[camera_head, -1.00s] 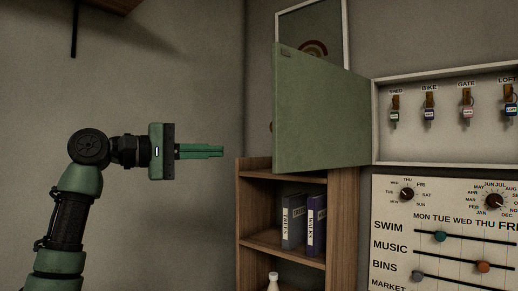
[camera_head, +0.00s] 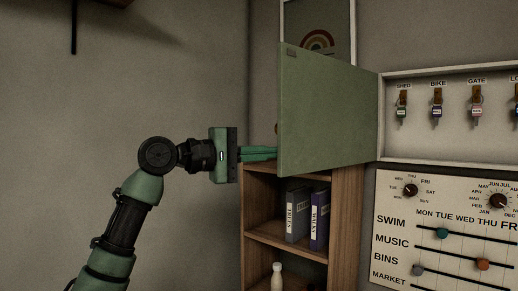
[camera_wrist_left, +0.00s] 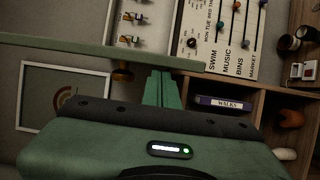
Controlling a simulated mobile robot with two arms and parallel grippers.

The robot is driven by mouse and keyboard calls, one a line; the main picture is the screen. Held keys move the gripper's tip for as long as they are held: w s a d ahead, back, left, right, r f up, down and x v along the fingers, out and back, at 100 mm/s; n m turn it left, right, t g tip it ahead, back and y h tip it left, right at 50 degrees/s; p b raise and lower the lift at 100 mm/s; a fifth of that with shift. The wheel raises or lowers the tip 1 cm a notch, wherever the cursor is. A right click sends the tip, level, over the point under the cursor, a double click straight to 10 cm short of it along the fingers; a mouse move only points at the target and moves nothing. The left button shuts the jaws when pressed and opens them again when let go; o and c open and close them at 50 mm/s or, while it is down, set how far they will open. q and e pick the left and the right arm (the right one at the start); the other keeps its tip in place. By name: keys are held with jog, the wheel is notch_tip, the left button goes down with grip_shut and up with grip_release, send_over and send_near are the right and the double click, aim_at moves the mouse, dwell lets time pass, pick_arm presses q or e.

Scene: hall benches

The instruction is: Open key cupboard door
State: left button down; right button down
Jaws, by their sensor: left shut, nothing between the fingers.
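The green key cupboard door (camera_head: 328,112) stands swung open to the left of the white cupboard (camera_head: 440,146), where several labelled keys hang on hooks. In the left wrist view the door (camera_wrist_left: 70,47) shows as a thin green bar, with a small brown knob (camera_wrist_left: 122,75) beside it. My left gripper (camera_head: 274,154) is shut and empty at the door's free edge, low on the door; the door seems to hide its fingertips in the head view. In the left wrist view its fingers (camera_wrist_left: 161,80) reach close to the door; I cannot tell whether they touch. My right gripper is not in view.
A wooden shelf (camera_head: 286,242) with binders (camera_head: 298,212) and a white bottle (camera_head: 277,277) stands below the door. A planner board (camera_head: 400,228) with dials and sliders hangs under the cupboard. A framed rainbow picture (camera_head: 317,40) is behind the door.

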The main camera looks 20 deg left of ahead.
aim_at(289, 158)
pick_arm(q)
jog(key=shift+w+d+f, duration=0.1)
jog(key=shift+d, duration=0.05)
jog(key=shift+n+t+y, duration=0.6)
jog(key=shift+y, duration=0.3)
jog(key=s+d, duration=0.1)
jog(key=s+d+b, duration=0.1)
jog(key=d, duration=0.1)
jog(key=s+d+b, duration=0.1)
jog(key=d, duration=0.1)
jog(key=shift+s+d+f, duration=0.1)
jog(key=shift+d+f, duration=0.05)
jog(key=s+d+n+t+y, duration=0.1)
jog(key=s+d, duration=0.2)
jog(key=d, duration=0.6)
jog(key=shift+s+r+n+y, duration=0.2)
jog(key=shift+n+y, duration=0.1)
jog(key=shift+y, duration=0.1)
jog(key=shift+w, duration=0.1)
